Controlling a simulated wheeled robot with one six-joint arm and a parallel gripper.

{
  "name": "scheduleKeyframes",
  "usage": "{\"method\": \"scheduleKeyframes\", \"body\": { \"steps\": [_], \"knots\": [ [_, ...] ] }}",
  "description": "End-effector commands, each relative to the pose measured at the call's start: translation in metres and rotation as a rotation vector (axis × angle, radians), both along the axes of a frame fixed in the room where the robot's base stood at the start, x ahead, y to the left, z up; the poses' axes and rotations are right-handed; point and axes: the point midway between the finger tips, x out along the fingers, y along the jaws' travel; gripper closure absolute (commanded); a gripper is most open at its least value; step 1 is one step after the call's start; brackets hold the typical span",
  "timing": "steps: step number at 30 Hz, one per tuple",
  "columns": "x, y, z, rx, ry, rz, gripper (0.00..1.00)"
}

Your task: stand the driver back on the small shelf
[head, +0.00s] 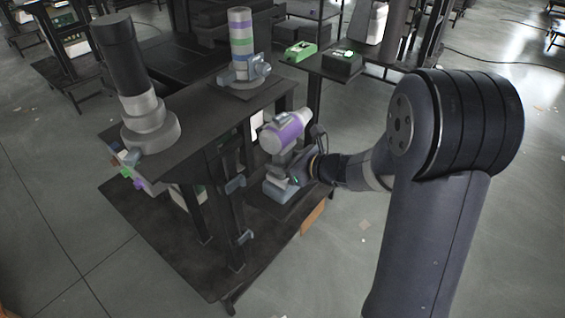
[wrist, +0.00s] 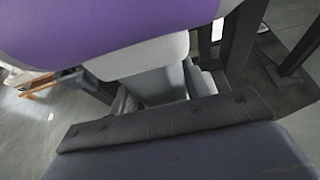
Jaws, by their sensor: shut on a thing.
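The driver (head: 285,131), with a purple and pale grey body, is upright in the head view, with its grey base (head: 280,188) at the bottom. My gripper (head: 303,167) comes from the right and is shut on its handle. In the wrist view the driver's purple body (wrist: 110,25) fills the top, and a dark gripper part (wrist: 170,125) crosses below it. A small dark shelf (head: 264,205) lies directly under the base on the side of the rack. I cannot tell whether base and shelf touch.
A black and grey cylindrical thing (head: 138,110) stands on the rack's dark top (head: 195,105). A dark upright post (head: 230,205) is left of the driver. Open floor lies right.

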Motion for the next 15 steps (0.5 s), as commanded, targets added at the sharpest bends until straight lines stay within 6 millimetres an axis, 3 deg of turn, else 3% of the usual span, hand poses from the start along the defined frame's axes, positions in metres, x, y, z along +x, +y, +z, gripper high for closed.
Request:
{"method": "scheduleKeyframes", "body": {
  "steps": [11,12,15],
  "knots": [
    [0.0008,0.0003,-0.0016,0.003,-0.006,0.000,0.96],
    [0.0001,0.0000,-0.0019,0.001,-0.002,0.000,0.51],
    [0.0001,0.0001,-0.0018,0.000,-0.001,0.000,0.43]
  ]
}}
